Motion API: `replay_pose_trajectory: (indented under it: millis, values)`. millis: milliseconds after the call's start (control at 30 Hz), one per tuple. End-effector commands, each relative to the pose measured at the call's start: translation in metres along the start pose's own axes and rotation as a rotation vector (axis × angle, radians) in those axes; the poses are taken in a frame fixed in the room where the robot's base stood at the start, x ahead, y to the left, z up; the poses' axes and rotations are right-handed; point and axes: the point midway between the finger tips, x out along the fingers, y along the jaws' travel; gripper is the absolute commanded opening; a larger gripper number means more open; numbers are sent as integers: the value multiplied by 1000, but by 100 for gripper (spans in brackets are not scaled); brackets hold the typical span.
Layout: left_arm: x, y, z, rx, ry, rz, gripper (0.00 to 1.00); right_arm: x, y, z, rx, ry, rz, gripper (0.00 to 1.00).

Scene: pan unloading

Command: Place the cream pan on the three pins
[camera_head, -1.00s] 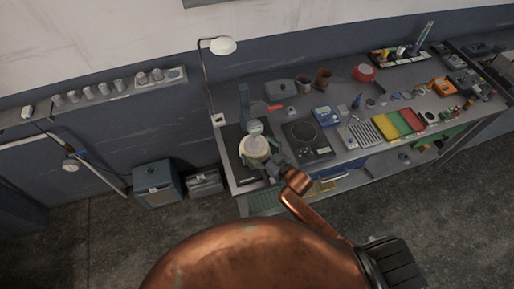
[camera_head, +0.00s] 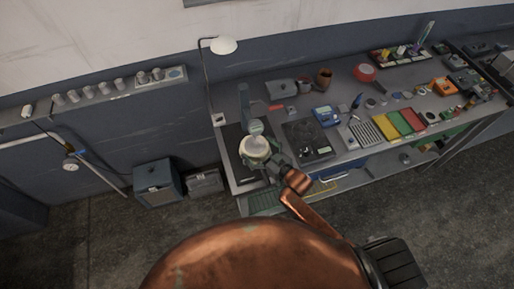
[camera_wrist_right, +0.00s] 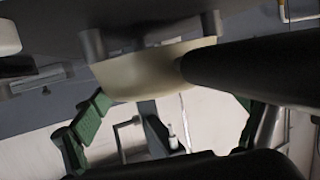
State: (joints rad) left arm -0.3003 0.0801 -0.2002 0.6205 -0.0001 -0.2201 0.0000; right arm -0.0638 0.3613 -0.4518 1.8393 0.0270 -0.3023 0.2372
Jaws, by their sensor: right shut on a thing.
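The cream pan (camera_head: 255,146) is at the left end of the workbench, over a dark plate (camera_head: 236,156) in front of an upright blue-grey post (camera_head: 244,98). My right gripper (camera_head: 272,162) is at the pan's near right side and holds it. In the right wrist view, the pan's cream side (camera_wrist_right: 145,74) and a dark handle-like bar (camera_wrist_right: 250,66) fill the middle. Green finger pads of my right gripper (camera_wrist_right: 172,118) show at both sides. Two grey pins (camera_wrist_right: 95,45) show beside the pan; I cannot tell whether they touch it. A third pin is not visible. My left gripper is out of view.
A black hotplate (camera_head: 308,140) stands just right of the pan. A lamp (camera_head: 223,46) rises behind the bench's left end. A blue device (camera_head: 326,115), a grey rack (camera_head: 366,131) and coloured trays (camera_head: 398,123) lie farther right. Open floor lies in front.

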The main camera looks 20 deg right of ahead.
Motion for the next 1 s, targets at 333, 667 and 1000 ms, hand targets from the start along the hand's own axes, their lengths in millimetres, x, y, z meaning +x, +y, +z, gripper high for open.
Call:
replay_pose_trajectory:
  millis: [333,667,1000]
  values:
    - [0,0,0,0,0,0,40,0,0,-1,0,1,0,100]
    - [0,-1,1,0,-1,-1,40,-16,1,2,-1,-3,1,100]
    - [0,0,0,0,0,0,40,-85,0,1,1,-2,0,100]
